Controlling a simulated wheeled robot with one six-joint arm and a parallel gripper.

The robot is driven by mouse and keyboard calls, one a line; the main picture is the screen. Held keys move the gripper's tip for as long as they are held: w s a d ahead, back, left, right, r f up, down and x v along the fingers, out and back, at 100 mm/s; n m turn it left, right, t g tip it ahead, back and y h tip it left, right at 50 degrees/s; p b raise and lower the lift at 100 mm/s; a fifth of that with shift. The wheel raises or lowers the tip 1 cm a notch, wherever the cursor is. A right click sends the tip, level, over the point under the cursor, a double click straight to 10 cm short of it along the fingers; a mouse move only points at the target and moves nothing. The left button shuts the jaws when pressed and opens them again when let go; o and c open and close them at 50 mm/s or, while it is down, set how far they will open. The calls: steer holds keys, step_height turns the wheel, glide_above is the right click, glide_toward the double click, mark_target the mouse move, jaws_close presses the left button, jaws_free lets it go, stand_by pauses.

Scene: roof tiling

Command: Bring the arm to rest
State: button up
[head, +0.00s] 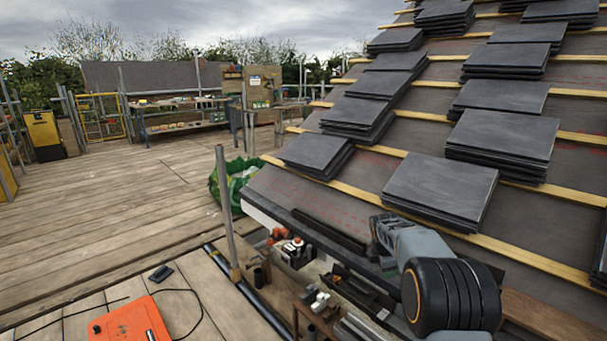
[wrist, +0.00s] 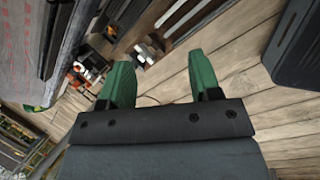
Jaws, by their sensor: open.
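My arm (head: 450,295) shows at the lower right of the head view, a grey link with a thick black joint, in front of the roof's lower edge. I cannot make out the fingers in that view. In the wrist view my gripper (wrist: 160,72) has two green fingers spread well apart, with nothing between them. Beyond the fingers lie wooden deck boards (wrist: 228,72) and a cluster of small tools and parts (wrist: 88,65). The gripper appears apart from all of these.
Dark slate stacks (head: 440,188) lie on the sloping roof with wooden battens (head: 530,262). A metal pole (head: 225,200) stands by a green bag (head: 240,178). An orange case (head: 130,321) lies at lower left. The deck (head: 100,205) at left is largely clear.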

steer(key=s+a+r+m+p, duration=0.3)
steer(key=s+r+m+p, duration=0.4)
steer(key=r, duration=0.7)
steer(key=s+a+r+m+p, duration=0.2)
steer(key=s+r+m+p, duration=0.2)
steer(key=s, duration=0.4)
steer(key=s+a+r+m+y+p, duration=0.1)
steer(key=s+r+m+p, duration=0.3)
steer(key=s, duration=0.4)
steer(key=s+a+r+m+y+p, duration=0.1)
steer(key=s+a+r+m+p, duration=0.2)
steer(key=s+r, duration=0.3)
steer(key=s+p, duration=0.1)
steer(key=s, duration=0.2)
steer(key=shift+a+r+m+p, duration=0.25)
steer(key=shift+m+p, duration=0.05)
steer(key=shift+m, duration=0.1)
steer(key=shift+s+f+m, duration=0.1)
steer(key=shift+s+m, duration=0.2)
